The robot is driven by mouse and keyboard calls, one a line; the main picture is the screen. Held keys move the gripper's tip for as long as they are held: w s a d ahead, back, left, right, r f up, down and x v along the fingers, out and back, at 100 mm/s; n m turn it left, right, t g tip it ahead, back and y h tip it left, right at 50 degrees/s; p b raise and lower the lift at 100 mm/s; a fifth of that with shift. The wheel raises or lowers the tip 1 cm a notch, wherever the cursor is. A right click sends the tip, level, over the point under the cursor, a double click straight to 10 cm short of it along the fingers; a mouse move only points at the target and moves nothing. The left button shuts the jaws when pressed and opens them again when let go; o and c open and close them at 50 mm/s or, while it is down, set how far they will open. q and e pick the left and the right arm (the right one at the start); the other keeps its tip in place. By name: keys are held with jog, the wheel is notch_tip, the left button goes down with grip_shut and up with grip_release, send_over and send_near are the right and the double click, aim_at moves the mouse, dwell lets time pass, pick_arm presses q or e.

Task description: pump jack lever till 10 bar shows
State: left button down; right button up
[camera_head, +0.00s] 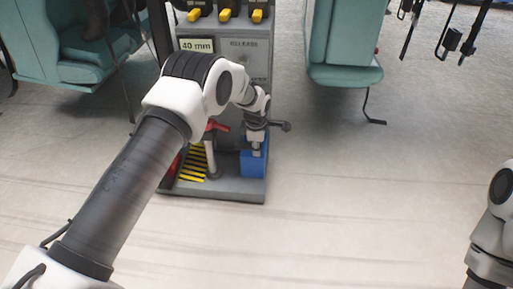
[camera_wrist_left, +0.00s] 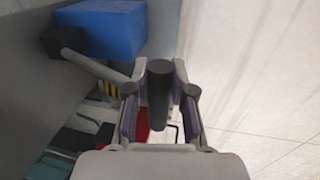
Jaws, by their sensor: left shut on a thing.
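The jack lever is a grey bar (camera_wrist_left: 92,65) with a dark cylindrical handle (camera_wrist_left: 160,85) in the left wrist view. My left gripper (camera_wrist_left: 160,98) is shut on that handle, with a finger on each side of it. A blue block (camera_head: 254,163) is below the gripper and also shows in the left wrist view (camera_wrist_left: 105,28). A sign (camera_head: 195,45) on the stand reads "40 mm". I cannot find a bar reading.
The grey stand (camera_head: 262,190) has yellow handles (camera_head: 225,15) on top, black-yellow stripes (camera_head: 192,163) and a red part (camera_head: 217,126) low down. Teal seats (camera_head: 345,45) stand on both sides. The floor in front is clear. My right arm shows only at the right edge.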

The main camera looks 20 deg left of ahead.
pick_arm(q)
jog(key=shift+w+r, duration=0.3)
jog(key=shift+r, duration=0.1)
jog(key=c, duration=1.1)
grip_release()
jog(key=shift+o, duration=0.6)
jog(key=shift+f, duration=0.1)
jog(key=shift+s, duration=0.1)
notch_tip(320, 180, up, 12)
jog(key=s, duration=0.2)
jog(key=shift+d, duration=0.25)
